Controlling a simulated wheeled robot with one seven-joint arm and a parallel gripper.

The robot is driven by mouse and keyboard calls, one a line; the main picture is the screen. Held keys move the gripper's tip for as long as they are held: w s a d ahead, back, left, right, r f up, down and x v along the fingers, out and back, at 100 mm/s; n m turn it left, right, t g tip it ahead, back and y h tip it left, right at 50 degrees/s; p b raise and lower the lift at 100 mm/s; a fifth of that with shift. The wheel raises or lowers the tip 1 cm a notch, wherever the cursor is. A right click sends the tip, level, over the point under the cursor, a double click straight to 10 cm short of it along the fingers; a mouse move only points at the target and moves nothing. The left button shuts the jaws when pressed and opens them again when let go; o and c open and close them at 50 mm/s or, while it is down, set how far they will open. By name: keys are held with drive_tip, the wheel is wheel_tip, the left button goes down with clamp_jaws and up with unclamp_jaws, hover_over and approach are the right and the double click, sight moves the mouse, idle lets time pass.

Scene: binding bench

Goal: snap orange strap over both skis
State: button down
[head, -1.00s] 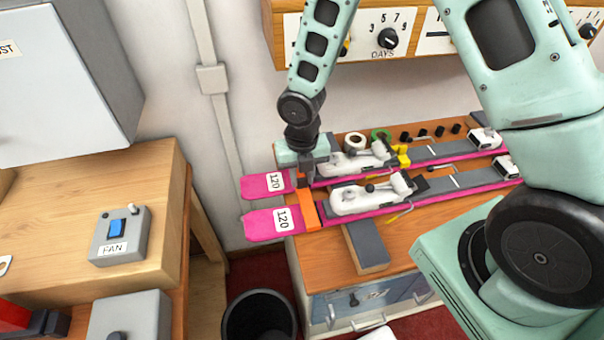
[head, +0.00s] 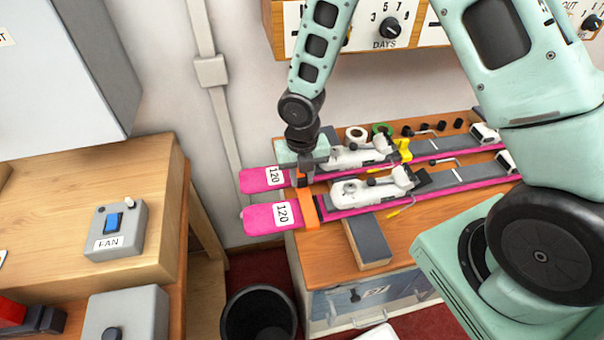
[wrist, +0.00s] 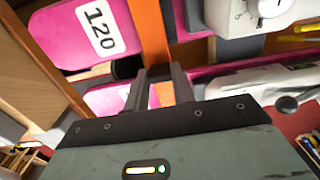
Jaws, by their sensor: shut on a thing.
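Two pink skis lie side by side on the bench, each with a white 120 label: the near ski (head: 270,218) and the far ski (head: 257,182). An orange strap (head: 307,209) lies across the near ski just behind its label and runs toward the far ski. In the wrist view the strap (wrist: 150,35) crosses the near ski, and more orange shows between my fingers. My gripper (head: 303,181) points down at the far ski's edge, shut on the strap. Its fingers (wrist: 159,78) hide how the strap's far end sits.
White bindings (head: 360,190) sit on the skis right of the strap. A grey block (head: 367,246) lies at the front edge. A black bin (head: 258,315) stands below. A dial cabinet (head: 385,40) hangs above.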

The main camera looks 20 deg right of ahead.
sight(302, 178)
drive_tip(key=shift+f, duration=0.15)
drive_tip(key=c, duration=0.6)
unclamp_jaws()
wheel_tip(302, 178, up, 10)
drive_tip(key=p, duration=0.9)
drive_tip(key=shift+p, duration=0.3)
idle(0.6)
